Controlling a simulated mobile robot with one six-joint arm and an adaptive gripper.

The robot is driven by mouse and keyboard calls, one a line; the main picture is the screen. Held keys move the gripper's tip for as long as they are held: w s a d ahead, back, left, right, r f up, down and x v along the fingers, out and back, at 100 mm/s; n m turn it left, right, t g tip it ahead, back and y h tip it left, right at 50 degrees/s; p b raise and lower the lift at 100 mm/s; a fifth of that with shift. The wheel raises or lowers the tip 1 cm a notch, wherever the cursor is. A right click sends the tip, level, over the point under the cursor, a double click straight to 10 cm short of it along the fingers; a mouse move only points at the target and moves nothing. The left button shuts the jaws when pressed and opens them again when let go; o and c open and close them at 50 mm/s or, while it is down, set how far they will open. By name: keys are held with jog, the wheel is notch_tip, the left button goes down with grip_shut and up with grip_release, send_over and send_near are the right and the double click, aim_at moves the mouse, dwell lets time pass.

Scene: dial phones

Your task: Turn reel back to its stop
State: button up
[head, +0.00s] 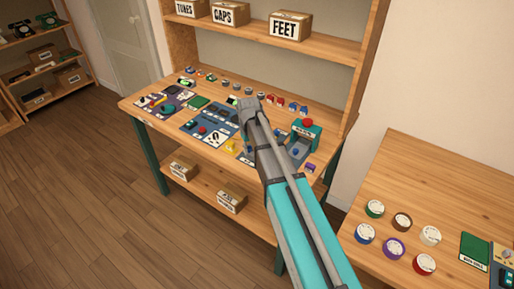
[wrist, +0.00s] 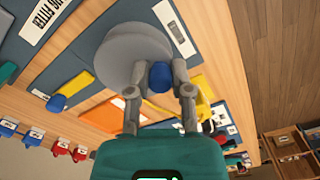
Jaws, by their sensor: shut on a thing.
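The grey round reel (wrist: 124,52) shows in the wrist view on a dark panel, with a blue knob (wrist: 161,77) at its right side. My gripper (wrist: 164,66) has one finger on each side of this knob and is shut on it. The fingers cover part of the reel's lower right edge. In the head view my arm reaches over the workbench (head: 135,104) and hides the reel, and I cannot make out the fingers there.
In the wrist view a yellow piece (wrist: 80,83) and another blue knob (wrist: 57,103) lie left of the reel. In the head view a teal device with a red top (head: 308,124) stands right of my arm. A side table (head: 455,185) holds several round reels.

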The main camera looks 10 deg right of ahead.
jog(key=shift+s+d, duration=0.25)
jog(key=shift+d, duration=0.05)
dwell(0.5)
jog(key=o, duration=0.6)
jog(key=shift+o, duration=0.2)
jog(key=shift+r, duration=0.2)
jog(key=shift+r+p, duration=3.85)
jog(key=shift+p, duration=0.15)
jog(key=s+d+m, duration=0.1)
jog(key=s+d, duration=0.1)
jog(key=s, duration=0.7)
jog(key=s+d+m, duration=0.2)
jog(key=s+d, duration=0.1)
jog(key=s, duration=0.7)
jog(key=shift+d, duration=0.25)
